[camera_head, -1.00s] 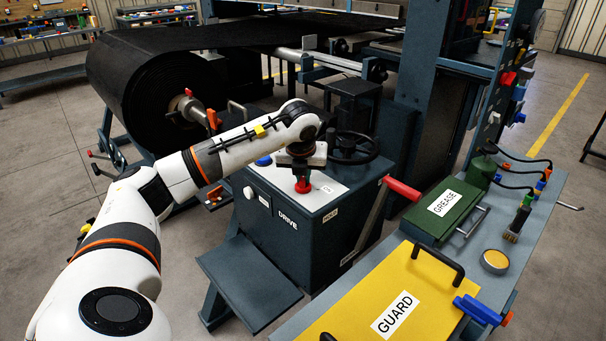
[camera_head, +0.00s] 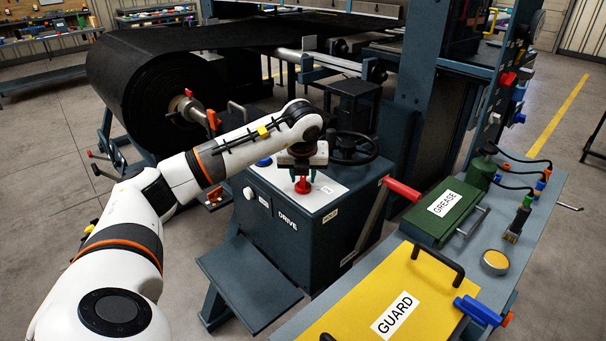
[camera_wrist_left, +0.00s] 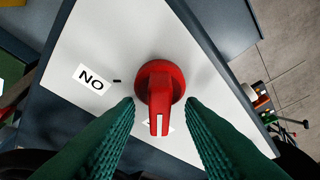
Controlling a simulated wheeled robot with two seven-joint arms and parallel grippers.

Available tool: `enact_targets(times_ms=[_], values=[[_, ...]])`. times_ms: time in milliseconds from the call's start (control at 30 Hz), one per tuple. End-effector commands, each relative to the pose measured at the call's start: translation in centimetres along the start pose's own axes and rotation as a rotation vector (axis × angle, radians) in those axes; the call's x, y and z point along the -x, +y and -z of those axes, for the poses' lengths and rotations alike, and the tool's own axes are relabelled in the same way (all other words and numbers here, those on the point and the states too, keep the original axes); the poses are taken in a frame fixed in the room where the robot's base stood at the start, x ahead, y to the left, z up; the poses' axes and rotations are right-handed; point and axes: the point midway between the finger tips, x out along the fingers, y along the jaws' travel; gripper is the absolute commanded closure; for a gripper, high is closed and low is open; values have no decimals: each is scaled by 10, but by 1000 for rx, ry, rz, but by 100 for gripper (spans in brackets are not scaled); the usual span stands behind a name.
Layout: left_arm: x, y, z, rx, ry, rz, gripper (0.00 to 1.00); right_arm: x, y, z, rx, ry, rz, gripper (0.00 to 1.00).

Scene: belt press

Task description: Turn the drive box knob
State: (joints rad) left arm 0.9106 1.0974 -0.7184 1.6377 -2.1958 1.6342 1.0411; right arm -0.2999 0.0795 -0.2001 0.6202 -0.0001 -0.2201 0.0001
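The red knob (camera_head: 303,186) stands on the white top plate (camera_head: 325,198) of the dark drive box (camera_head: 285,235). In the left wrist view the knob (camera_wrist_left: 160,90) has a white mark on its handle, pointing to the bottom of the picture. A second label is mostly hidden behind the handle. My left gripper (camera_head: 302,172) is over the knob, pointing down. Its green ribbed fingers (camera_wrist_left: 160,106) are open, one on each side of the handle, with gaps. My right gripper is out of view.
A black handwheel (camera_head: 352,148) and a blue button (camera_head: 264,161) are close to my left gripper. The bench at right holds a yellow guard (camera_head: 375,295) and a green grease box (camera_head: 446,210).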

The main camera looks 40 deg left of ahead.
Motion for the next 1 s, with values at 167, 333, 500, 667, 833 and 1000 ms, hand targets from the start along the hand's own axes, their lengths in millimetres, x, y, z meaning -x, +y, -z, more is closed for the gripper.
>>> enact_targets(times_ms=[167, 333, 500, 667, 833, 1000], values=[[1, 0, 0, -2, -1, 0, 65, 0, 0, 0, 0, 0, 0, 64], [17, 1, 0, -2, 1, -2, 65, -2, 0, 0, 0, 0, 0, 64], [54, 1, 0, -2, 4, -5, 65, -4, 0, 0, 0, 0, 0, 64], [87, 1, 0, -1, 3, -5, 65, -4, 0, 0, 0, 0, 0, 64], [111, 0, 0, -1, 1, -2, 65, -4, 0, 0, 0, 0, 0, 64], [120, 0, 0, -1, -1, -1, 65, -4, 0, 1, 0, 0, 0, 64]])
